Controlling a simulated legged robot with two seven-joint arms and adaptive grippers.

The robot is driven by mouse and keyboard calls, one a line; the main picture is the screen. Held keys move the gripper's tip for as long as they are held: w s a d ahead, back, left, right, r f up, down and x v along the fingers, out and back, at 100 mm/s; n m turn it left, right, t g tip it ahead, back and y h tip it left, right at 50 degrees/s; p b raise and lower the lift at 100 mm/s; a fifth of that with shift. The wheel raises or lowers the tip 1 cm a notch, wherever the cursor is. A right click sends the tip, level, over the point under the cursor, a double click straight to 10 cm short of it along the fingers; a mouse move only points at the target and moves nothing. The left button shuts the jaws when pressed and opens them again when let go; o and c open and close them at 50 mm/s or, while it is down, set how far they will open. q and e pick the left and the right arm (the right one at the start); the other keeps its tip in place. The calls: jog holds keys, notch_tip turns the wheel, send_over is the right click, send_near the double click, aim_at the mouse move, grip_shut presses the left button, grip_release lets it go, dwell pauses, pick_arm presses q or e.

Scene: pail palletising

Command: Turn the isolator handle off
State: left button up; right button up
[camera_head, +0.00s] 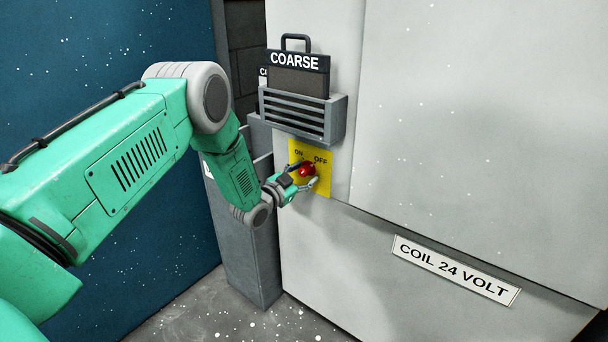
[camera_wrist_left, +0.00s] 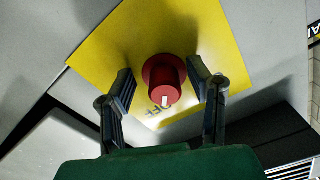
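The isolator handle (camera_head: 307,169) is a red round knob on a yellow plate (camera_head: 323,176) marked ON at left and OFF at right. My left gripper (camera_head: 304,180) is at the plate, with its fingers around the knob. In the left wrist view the knob (camera_wrist_left: 162,78) stands between the two fingers (camera_wrist_left: 160,76), with small gaps apparent on both sides. A white mark shows on the knob's lower part, beside partly hidden OFF lettering. I cannot tell the handle's setting for sure. My right gripper is not in view.
The plate is on a light grey cabinet (camera_head: 440,120). Above it a grey slotted holder (camera_head: 338,118) sticks out, carrying a dark COARSE case (camera_head: 298,76). A COIL 24 VOLT label (camera_head: 455,270) is lower right. A dark blue panel (camera_head: 150,285) stands at left.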

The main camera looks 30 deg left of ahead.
pick_arm(q)
jog(key=shift+s+r, duration=0.1)
jog(key=shift+r, duration=0.1)
jog(key=shift+s, duration=0.2)
jog(key=s+a, duration=0.1)
jog(key=s, duration=1)
jog(key=shift+s+f, duration=0.15)
jog(key=shift+s, duration=0.05)
